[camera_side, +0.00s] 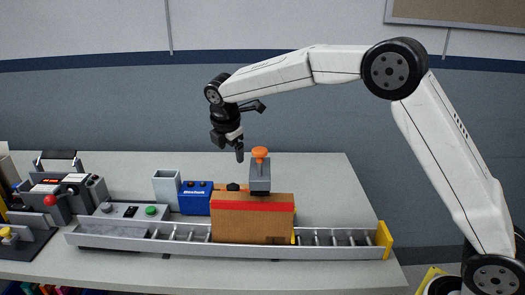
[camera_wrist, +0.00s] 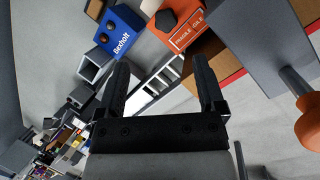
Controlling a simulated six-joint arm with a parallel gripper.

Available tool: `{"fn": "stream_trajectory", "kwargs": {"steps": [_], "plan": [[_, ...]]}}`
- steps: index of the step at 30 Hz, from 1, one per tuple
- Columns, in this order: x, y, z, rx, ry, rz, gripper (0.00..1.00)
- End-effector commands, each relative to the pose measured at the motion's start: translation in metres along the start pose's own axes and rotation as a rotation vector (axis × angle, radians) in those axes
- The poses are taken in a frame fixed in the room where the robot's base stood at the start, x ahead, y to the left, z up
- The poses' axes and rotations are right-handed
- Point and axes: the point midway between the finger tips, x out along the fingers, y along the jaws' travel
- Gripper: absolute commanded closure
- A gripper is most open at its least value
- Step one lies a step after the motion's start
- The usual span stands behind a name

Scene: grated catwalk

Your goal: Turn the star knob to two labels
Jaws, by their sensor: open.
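The star knob looks to be the small black knob (camera_wrist: 166,20) on an orange box (camera_wrist: 186,28) at the top of the wrist view. The box carries a white label whose words I cannot read surely. In the side view the black knob (camera_side: 233,187) shows just above the cardboard carton, which hides most of the orange box. My gripper (camera_side: 238,150) is above and slightly left of the carton, apart from the knob. In the wrist view its two fingers (camera_wrist: 161,75) are spread with nothing between them. The knob's setting cannot be read.
A cardboard carton (camera_side: 252,222) with a red band sits on the roller conveyor (camera_side: 330,240). A grey block (camera_side: 260,178) with an orange ball handle (camera_side: 260,153) rises close to the right of my gripper. A blue box (camera_side: 195,197) and grey bin (camera_side: 166,187) stand left. The table's back right is clear.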

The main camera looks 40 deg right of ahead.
Motion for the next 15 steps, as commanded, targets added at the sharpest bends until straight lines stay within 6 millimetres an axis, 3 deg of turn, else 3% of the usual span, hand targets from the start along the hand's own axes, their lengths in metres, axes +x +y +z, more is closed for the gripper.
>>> {"fn": "stream_trajectory", "kwargs": {"steps": [15], "plan": [[-0.052, -0.009, 0.032, 0.328, 0.128, 0.107, 0.12]]}}
